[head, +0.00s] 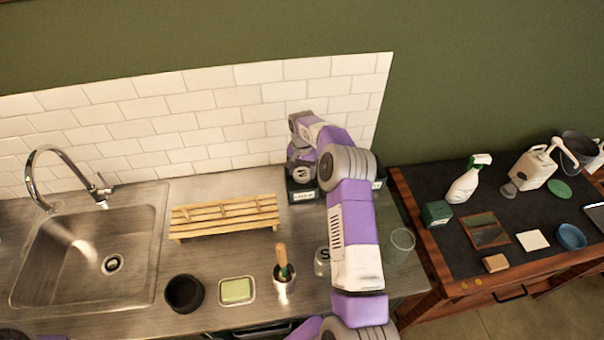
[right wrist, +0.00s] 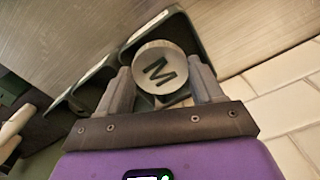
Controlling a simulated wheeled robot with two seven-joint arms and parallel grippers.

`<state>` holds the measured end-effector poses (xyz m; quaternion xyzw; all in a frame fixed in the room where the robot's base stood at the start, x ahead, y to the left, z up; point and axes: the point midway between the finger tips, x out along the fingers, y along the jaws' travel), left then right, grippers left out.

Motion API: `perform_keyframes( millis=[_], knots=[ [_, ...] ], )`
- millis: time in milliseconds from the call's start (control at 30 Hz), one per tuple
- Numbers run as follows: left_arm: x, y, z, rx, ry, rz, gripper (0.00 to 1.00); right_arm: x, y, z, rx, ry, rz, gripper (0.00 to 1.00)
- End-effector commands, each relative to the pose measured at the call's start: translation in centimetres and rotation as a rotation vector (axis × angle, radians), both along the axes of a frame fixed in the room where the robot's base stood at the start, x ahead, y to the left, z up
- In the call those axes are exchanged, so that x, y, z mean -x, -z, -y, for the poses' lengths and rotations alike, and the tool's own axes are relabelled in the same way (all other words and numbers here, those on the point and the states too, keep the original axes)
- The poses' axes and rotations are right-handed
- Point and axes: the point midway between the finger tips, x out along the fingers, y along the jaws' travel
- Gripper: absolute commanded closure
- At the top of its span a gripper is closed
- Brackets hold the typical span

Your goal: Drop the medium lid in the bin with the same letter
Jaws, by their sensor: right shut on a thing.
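My right gripper (right wrist: 160,78) is shut on the medium lid (right wrist: 160,67), a round silver lid with a dark letter M, in the right wrist view. It holds the lid over a dark green bin (right wrist: 178,25). In the head view my right arm reaches to the back of the counter, over dark green bins by the tiled wall. The front of one bin (head: 303,197) shows a white label too small to read, and another bin (head: 379,183) peeks out right of my arm. My arm hides the rest. My left gripper is out of view.
A silver container marked S (head: 322,262) and a clear glass (head: 401,243) flank my forearm. A wooden rack (head: 225,215), a black bowl (head: 184,293), a soap dish (head: 237,291) and a brush cup (head: 284,285) stand left. A sink (head: 90,245) is farther left.

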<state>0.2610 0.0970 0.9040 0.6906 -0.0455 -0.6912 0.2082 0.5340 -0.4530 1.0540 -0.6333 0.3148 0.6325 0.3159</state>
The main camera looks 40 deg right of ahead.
Motion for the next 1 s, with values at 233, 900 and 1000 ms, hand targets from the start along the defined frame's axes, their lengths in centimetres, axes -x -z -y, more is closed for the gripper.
perform_keyframes(
  millis=[233, 900, 1000],
  knots=[
    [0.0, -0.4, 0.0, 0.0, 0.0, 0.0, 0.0, 0.0, 2.4, 0.0, 0.001, 0.0, 0.001, 0.7],
    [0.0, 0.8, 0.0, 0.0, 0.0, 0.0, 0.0, 0.0, 3.5, 0.1, 0.001, 0.001, -0.001, 0.7],
    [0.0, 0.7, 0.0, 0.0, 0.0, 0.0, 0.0, 0.0, 3.5, 0.1, 0.001, 0.001, 0.0, 0.18]
  ],
)
